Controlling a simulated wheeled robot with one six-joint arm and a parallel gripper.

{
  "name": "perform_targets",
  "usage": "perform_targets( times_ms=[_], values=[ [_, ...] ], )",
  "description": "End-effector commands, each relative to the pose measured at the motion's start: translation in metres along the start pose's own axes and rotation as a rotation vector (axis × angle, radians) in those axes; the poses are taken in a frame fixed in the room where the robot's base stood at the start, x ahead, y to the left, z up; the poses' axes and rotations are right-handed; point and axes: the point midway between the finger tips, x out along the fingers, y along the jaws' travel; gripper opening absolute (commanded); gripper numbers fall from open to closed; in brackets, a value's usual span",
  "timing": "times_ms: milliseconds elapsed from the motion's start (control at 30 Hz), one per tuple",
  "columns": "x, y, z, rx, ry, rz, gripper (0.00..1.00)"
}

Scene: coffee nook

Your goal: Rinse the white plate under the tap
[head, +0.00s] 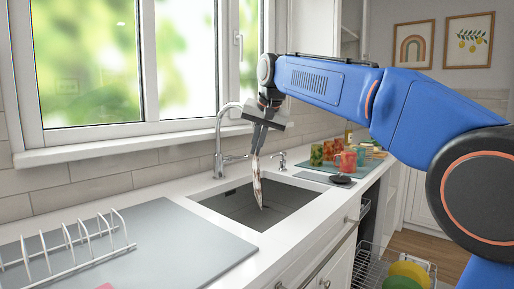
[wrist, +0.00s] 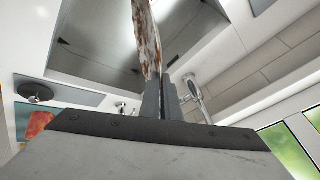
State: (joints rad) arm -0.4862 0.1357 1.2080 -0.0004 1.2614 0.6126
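The white plate (head: 257,183) is seen nearly edge-on, upright, with reddish-brown smears on its face. My gripper (head: 259,147) is shut on its upper edge and holds it above the sink (head: 288,205), the lower end hanging at or into the basin opening. In the wrist view the smeared plate (wrist: 147,40) stands between the fingers of my gripper (wrist: 160,98). The chrome tap (head: 218,150) rises at the back of the sink, left of the plate in the head view. It also shows in the wrist view (wrist: 194,93). I see no water running.
A white dish rack (head: 75,243) stands on a grey mat (head: 165,235) at the left. Several coloured mugs (head: 347,161) stand on the counter beyond the sink. An open dishwasher rack (head: 372,262) with coloured dishes is at the lower right. Windows are behind the tap.

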Motion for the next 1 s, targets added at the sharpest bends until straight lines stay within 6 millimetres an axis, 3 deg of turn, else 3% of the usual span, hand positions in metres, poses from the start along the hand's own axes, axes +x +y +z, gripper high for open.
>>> perform_targets(
  times_ms=[1000],
  values=[
    [-0.002, 0.011, -0.004, 0.0, 0.001, -0.001, 0.0]
  ],
)
